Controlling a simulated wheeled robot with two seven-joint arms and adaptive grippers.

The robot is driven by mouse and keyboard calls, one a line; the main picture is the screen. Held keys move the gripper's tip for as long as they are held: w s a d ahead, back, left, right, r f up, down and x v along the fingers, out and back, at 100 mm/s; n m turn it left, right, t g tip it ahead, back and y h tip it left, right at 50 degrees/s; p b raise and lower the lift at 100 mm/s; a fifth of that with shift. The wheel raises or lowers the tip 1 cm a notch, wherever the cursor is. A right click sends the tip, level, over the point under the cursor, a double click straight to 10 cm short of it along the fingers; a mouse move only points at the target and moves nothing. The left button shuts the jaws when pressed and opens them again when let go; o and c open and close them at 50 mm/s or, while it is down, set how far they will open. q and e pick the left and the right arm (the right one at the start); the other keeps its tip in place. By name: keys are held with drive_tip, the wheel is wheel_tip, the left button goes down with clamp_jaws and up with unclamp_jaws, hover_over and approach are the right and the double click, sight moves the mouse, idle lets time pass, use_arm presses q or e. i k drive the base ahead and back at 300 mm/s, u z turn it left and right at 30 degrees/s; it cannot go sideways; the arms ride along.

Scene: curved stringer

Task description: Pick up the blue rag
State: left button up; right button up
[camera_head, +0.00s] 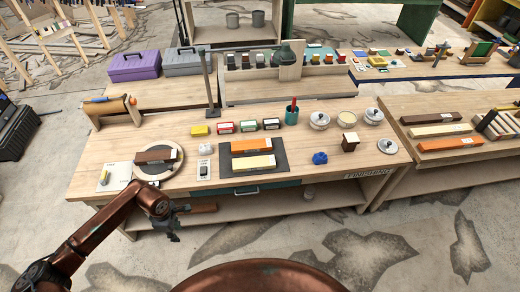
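The blue rag (320,158) is a small crumpled blue lump on the right part of the wooden workbench (225,182). It lies to the right of a dark mat and to the left of a small brown block. My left gripper (176,236) hangs in front of the bench's front edge, low and to the left, well away from the rag. It is small and dark, and I cannot tell whether its fingers are open. My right gripper is not in view.
A dark mat (283,157) holds orange and yellow bars. A brown block (350,141) and lidded pots (319,121) stand near the rag. A green cup (291,117) with tools stands behind. Bare benchtop lies in front of the rag.

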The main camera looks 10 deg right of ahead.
sight(321, 158)
drive_tip(key=i, duration=1.65)
drive_tip(key=z, duration=2.85)
